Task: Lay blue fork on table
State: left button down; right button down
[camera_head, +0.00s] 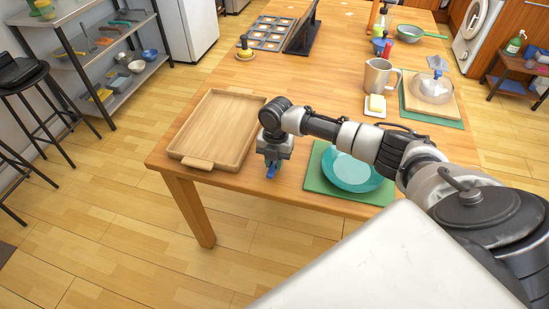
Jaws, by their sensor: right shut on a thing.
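My right gripper (271,170) points down near the table's front edge, between a wooden tray and a green mat. It is shut on the blue fork (271,172), of which only a small blue part shows below the fingers. Whether the fork touches the table (283,188) cannot be told. The table is light wood. My left gripper is not in view.
The wooden tray (180,152) stands to the left. The green mat (314,180) with a teal plate (352,172) lies to the right. A mug (377,77), butter on a small dish (376,104) and a glass dome (432,88) stand behind. A narrow bare strip lies between tray and mat.

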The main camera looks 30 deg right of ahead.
jog(key=shift+f, duration=0.1)
dwell(0.3)
jog(key=shift+s+a+f+t+h, duration=0.1)
jog(key=shift+s+f+t+h, duration=0.05)
jog(key=shift+f+t+h, duration=0.3)
jog(key=c, duration=1.3)
grip_release()
jog(key=o, duration=0.6)
jog(key=shift+c, duration=0.2)
